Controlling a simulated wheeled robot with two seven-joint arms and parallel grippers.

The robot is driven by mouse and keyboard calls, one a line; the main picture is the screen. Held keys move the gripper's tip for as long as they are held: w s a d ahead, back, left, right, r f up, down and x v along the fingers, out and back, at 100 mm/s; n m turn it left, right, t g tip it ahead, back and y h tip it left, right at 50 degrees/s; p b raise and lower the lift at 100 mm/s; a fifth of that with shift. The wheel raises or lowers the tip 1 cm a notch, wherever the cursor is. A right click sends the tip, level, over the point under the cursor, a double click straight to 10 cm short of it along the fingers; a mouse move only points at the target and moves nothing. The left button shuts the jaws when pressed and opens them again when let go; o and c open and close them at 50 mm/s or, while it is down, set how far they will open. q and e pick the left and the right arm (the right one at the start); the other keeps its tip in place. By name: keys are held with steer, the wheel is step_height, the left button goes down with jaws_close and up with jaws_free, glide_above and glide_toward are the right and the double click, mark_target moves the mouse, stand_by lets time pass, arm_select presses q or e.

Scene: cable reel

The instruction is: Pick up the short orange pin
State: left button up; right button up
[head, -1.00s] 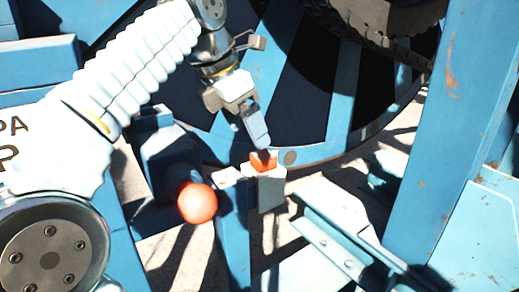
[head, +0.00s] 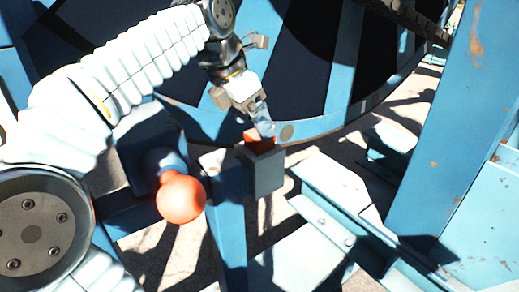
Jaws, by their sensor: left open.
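A short orange piece (head: 254,134), which looks like the short pin, shows at the top of a grey block-shaped holder (head: 264,172). Only a small part of it is visible. My left gripper (head: 264,125) points down from above, its fingers at the orange piece and partly in front of it. It is open. I cannot tell whether a finger touches the piece. My right gripper is not in view.
A larger round orange knob (head: 181,199) stands left of the holder, close under my left arm. A blue reel rim (head: 325,125) lies behind. A blue post (head: 442,130) and pale steel angle pieces (head: 335,190) stand at the right.

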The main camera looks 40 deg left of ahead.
mark_target(257, 134)
arm_select(q)
steer(key=x, duration=0.4)
steer(key=shift+f, duration=0.15)
steer(key=c, duration=1.4)
